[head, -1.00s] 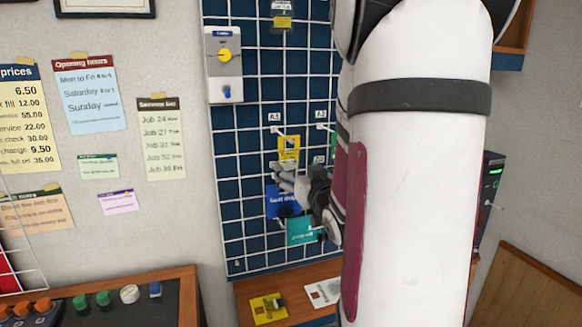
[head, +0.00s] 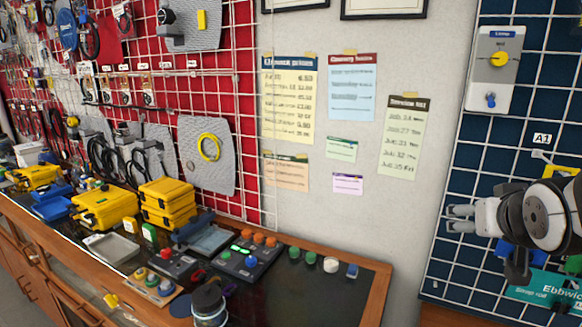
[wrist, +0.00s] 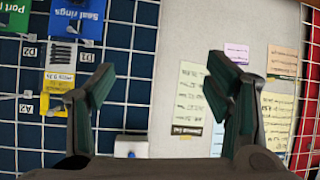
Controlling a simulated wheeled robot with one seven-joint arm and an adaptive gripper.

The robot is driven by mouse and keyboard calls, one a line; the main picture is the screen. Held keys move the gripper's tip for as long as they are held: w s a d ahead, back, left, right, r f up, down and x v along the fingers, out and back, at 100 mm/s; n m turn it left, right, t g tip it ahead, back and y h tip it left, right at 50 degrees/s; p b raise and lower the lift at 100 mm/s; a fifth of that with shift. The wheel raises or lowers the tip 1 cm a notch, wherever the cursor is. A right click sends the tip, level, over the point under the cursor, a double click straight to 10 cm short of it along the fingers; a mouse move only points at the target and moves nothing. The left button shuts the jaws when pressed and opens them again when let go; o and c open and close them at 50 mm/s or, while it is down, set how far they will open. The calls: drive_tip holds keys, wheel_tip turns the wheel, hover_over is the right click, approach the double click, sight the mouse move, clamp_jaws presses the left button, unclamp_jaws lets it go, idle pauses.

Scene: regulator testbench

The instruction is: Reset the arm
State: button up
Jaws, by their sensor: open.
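My gripper (head: 460,218) is at the right of the head view, in front of the left part of the blue grid panel (head: 470,150), its fingers pointing left. In the wrist view my gripper (wrist: 160,68) shows two dark green-padded fingers spread wide with nothing between them. Behind the fingers are the pale wall and part of the panel. My arm covers part of the panel and some hanging packets. A teal packet (head: 540,288) shows just below the gripper.
A white switch box (head: 496,70) with a yellow knob hangs on the panel. A workbench (head: 375,290) with yellow cases (head: 105,208) and coloured knobs runs along the left, below a red tool grid (head: 250,100). Notices (head: 352,88) are on the wall between.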

drive_tip(key=s+a+f+n+g+y, duration=0.1)
drive_tip(key=s+a+n+g+y, duration=0.2)
drive_tip(key=s+a, duration=1.2)
drive_tip(key=a+g+y, duration=0.2)
drive_tip(key=shift+a+n, duration=0.4)
drive_tip(key=shift+w+f, duration=0.1)
idle(0.6)
